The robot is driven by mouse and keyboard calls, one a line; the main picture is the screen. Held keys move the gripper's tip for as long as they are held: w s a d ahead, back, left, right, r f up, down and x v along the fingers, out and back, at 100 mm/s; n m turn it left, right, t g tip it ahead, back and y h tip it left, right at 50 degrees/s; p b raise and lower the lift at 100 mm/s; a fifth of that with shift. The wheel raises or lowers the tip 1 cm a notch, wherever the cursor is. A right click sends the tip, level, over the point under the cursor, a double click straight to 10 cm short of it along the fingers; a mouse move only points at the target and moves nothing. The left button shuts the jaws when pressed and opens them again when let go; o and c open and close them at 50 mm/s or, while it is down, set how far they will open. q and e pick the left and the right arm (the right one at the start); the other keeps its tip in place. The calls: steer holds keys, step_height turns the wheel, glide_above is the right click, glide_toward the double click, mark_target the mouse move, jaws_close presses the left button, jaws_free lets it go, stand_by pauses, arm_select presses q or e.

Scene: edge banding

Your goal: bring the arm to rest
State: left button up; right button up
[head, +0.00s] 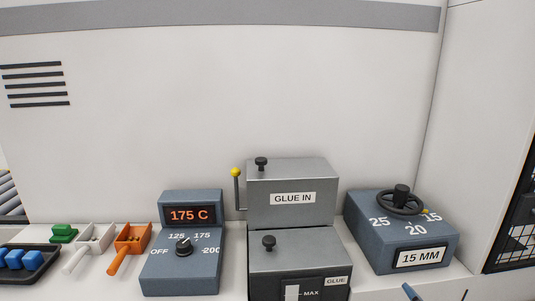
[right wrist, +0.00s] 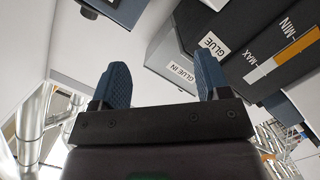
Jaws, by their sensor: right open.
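My right gripper (right wrist: 162,80) is open in the right wrist view, with its two blue ribbed fingers apart and nothing between them. In the head view only its fingertips (head: 437,294) show at the bottom edge, in front of the dial box with the 15 MM display (head: 402,246). The rest of my right arm is out of the head view. My left gripper is not in view.
The grey GLUE IN box (head: 291,198) stands above a GLUE tank (head: 300,252). Left of it are a temperature box reading 175 C (head: 190,242), an orange scoop (head: 131,240), a white scoop (head: 94,240), green blocks (head: 62,233) and a dark tray (head: 50,259) with blue blocks.

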steer(key=s+d+f+m+g, duration=0.1)
steer(key=s+f+m+g, duration=0.4)
steer(key=s, duration=0.7)
steer(key=s+d+f+m+g, duration=0.1)
steer(key=s+f+m+g, duration=0.3)
steer(key=s+f+g, duration=0.6)
steer(key=w+f+n+t, duration=0.1)
steer(key=w+f+t, duration=0.4)
steer(key=t, duration=0.5)
steer(key=shift+w+f, duration=0.3)
steer(key=shift+f, duration=1.05)
steer(key=shift+d, duration=0.1)
